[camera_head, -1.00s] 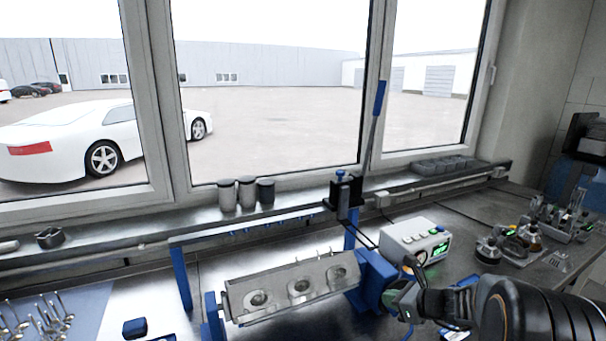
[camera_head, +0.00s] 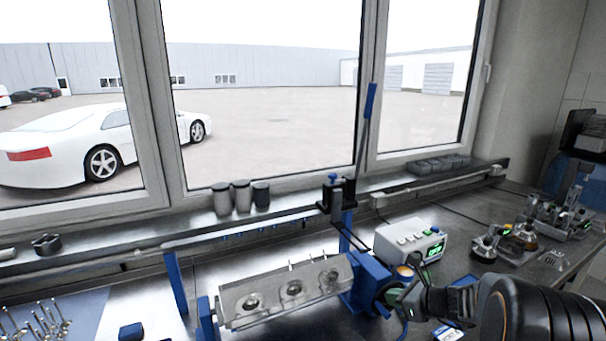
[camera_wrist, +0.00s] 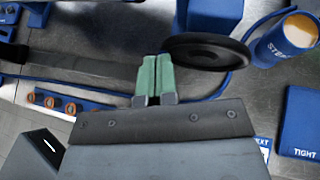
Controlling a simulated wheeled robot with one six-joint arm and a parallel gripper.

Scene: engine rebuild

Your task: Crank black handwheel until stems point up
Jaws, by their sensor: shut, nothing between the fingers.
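A grey metal cylinder head (camera_head: 268,308) with round ports on its front face sits between blue stand posts in the head view. Several thin stems (camera_head: 291,265) stick upward from its top edge. A blue housing (camera_head: 368,284) is at its right end. The black handwheel (camera_wrist: 208,51) shows in the wrist view as a dark disc with a hub recess, beside the blue housing (camera_wrist: 208,14). My gripper (camera_wrist: 153,76) has its green fingertips together, just left of the handwheel's rim; contact cannot be told. In the head view my gripper (camera_head: 397,298) is at the housing's right side, largely hiding the wheel.
A white control box (camera_head: 408,239) with a green display stands behind my arm. A blue cup (camera_wrist: 285,38) and a blue block marked TIGHT (camera_wrist: 302,125) lie right of the wheel. Dark cylinders (camera_head: 241,196) stand on the sill. Loose valves (camera_head: 38,322) lie at left.

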